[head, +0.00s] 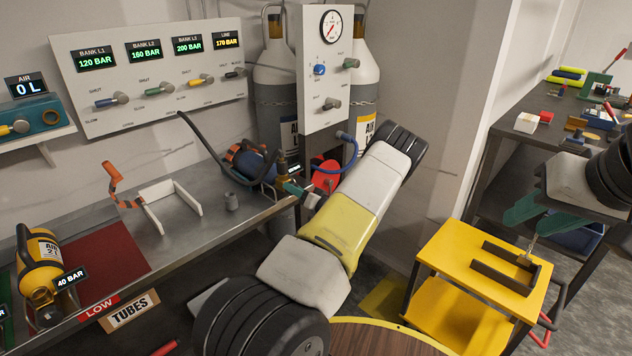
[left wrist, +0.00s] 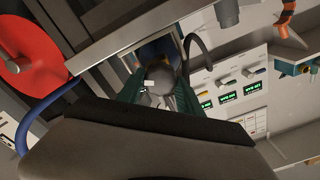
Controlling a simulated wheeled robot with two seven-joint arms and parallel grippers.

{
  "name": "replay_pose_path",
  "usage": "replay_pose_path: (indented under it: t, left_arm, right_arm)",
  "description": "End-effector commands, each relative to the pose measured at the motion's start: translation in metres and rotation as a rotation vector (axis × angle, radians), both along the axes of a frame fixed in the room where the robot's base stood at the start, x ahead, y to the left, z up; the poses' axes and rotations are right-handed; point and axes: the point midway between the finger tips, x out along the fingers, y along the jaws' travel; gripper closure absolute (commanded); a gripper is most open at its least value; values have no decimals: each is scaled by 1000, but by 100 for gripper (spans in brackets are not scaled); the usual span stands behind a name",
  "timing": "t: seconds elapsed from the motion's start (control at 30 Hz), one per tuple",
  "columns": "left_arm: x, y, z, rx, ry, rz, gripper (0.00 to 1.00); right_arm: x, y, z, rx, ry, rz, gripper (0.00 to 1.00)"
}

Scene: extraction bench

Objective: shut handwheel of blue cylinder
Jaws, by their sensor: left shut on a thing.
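The blue cylinder (head: 250,164) lies at the back right end of the steel bench, with a brass valve (head: 284,168) at its right end. My left gripper (head: 296,191) is at this valve, its green fingers close together. In the left wrist view, the fingers (left wrist: 160,88) are on either side of a dark grey rounded knob (left wrist: 160,72), which appears to be the handwheel. The fingers and my arm hide much of it, and its turn position cannot be told. My right gripper (head: 527,212) is above the yellow cart, its green fingers partly seen.
A blue hose (head: 352,153) and a red disc (head: 325,173) are close beside my left gripper. A black hose (head: 208,146) arches over the cylinder. A white cradle (head: 182,197) stands on the bench. The yellow cart (head: 452,252) carries a dark bracket (head: 503,270).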

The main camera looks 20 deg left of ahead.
Motion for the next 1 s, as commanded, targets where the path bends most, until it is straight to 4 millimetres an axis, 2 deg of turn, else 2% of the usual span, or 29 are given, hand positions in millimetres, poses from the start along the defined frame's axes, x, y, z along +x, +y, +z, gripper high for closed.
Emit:
replay_pose_path:
  t: [1.0]
  left_arm:
    - [1, -2, -3, 368, 891, -2, 98]
  right_arm:
    - [0, 0, 0, 0, 0, 0, 64]
